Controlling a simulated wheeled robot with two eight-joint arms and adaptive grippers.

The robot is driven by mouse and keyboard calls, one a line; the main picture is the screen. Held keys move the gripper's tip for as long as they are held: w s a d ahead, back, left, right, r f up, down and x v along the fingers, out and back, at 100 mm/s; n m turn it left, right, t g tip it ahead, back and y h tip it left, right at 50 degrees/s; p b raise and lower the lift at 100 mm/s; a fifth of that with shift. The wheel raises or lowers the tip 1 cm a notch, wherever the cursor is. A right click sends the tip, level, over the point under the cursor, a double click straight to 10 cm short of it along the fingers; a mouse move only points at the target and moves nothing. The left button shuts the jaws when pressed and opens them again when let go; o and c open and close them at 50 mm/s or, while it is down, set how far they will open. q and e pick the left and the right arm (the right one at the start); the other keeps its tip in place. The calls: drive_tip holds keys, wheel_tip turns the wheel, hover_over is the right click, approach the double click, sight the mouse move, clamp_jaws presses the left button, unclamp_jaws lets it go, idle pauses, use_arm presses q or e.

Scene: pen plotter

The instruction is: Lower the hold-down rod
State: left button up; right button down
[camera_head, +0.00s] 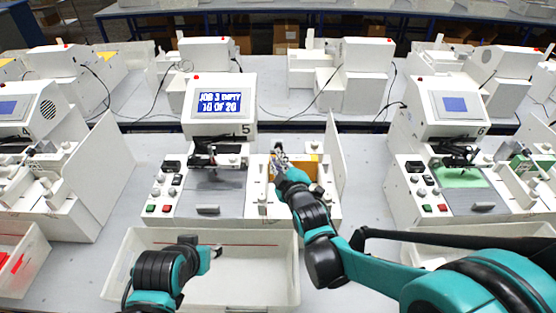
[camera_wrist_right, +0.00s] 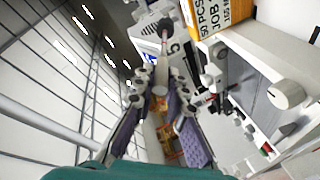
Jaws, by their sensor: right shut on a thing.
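My right gripper (camera_head: 280,152) is at the white feeder unit (camera_head: 258,200) on the right side of plotter 5 (camera_head: 219,100). In the right wrist view my right gripper (camera_wrist_right: 160,92) is shut on the end of a thin hold-down rod (camera_wrist_right: 164,52). The rod runs from the fingers to a dark round pivot (camera_wrist_right: 150,28) on the machine. An orange stack with a printed label (camera_wrist_right: 225,14) lies in the feeder beside the rod. My left gripper (camera_head: 212,252) is low over a front bin, away from the feeder; its finger opening is not clear.
A tall white side panel (camera_head: 335,150) stands just right of the feeder. A white bin (camera_head: 245,275) stands in front. Plotter 6 (camera_head: 448,105) is farther right.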

drive_tip(key=c, duration=1.5)
unclamp_jaws()
drive_tip(key=shift+c, duration=0.2)
drive_tip(key=v, duration=1.2)
drive_tip(key=s+d+f+m+g+h+b, duration=0.4)
drive_tip(key=s+d+f+m+g, duration=0.4)
drive_tip(key=s+d+f+m, duration=0.5)
drive_tip(key=shift+s+d+f+m+h+b, duration=0.3)
drive_tip(key=shift+s+d+m+b, duration=0.15)
drive_tip(key=shift+d+b, duration=0.35)
